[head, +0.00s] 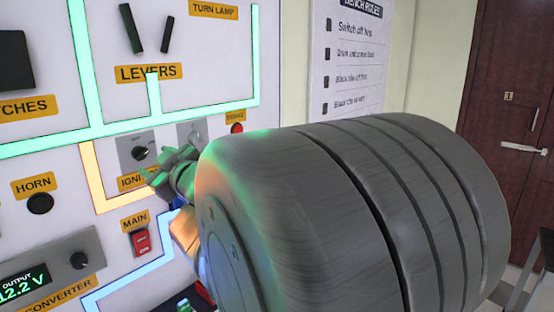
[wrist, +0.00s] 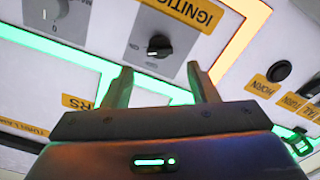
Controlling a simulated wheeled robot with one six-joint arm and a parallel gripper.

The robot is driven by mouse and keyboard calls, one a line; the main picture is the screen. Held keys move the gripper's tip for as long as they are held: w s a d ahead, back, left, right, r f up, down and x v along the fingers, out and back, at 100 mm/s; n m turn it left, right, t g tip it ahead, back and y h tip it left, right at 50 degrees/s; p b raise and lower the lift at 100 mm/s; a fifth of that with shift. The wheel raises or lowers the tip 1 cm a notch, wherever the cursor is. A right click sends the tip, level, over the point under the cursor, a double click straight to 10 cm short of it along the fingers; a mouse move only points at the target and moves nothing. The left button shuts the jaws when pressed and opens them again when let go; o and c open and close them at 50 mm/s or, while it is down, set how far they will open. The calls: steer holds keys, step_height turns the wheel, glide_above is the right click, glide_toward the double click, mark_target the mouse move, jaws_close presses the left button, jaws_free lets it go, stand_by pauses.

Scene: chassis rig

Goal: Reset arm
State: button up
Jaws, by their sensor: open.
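My gripper (wrist: 160,68) is open, with its two fingers apart and nothing between them. In the wrist view the picture is turned about, and the black ignition knob (wrist: 158,45) lies on its grey plate beyond the gap between the fingertips. In the head view my gripper (head: 168,166) is close to the panel, just right of and below the ignition knob (head: 140,153). My large grey arm link fills the middle right of the head view and hides part of the gripper and panel. Whether the fingers touch the panel cannot be told.
The white panel (head: 190,55) carries two black levers (head: 132,28), a horn button (head: 40,203), a red main switch (head: 142,242) and a converter display (head: 24,284). A rules poster (head: 345,60) hangs right of it. A brown door (head: 510,110) stands far right.

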mark_target(144, 157)
steer(key=x, duration=0.7)
steer(key=shift+w+a+p, duration=0.15)
steer(key=shift+p, duration=0.2)
steer(key=shift+w+f+n+b, duration=0.1)
steer(key=shift+f+n+b, duration=0.15)
steer(key=shift+n+b, duration=1.05)
steer(key=shift+n, duration=0.3)
steer(key=shift+n+b, duration=0.8)
steer(key=shift+n, duration=0.3)
steer(key=n+b, duration=0.4)
steer(key=n, duration=0.2)
steer(key=shift+n, duration=0.3)
steer(key=v, duration=0.3)
steer(key=shift+r+p, duration=0.3)
steer(key=shift+r, duration=0.05)
steer(key=shift+s+d+f, duration=0.1)
steer(key=shift+s+d, duration=0.15)
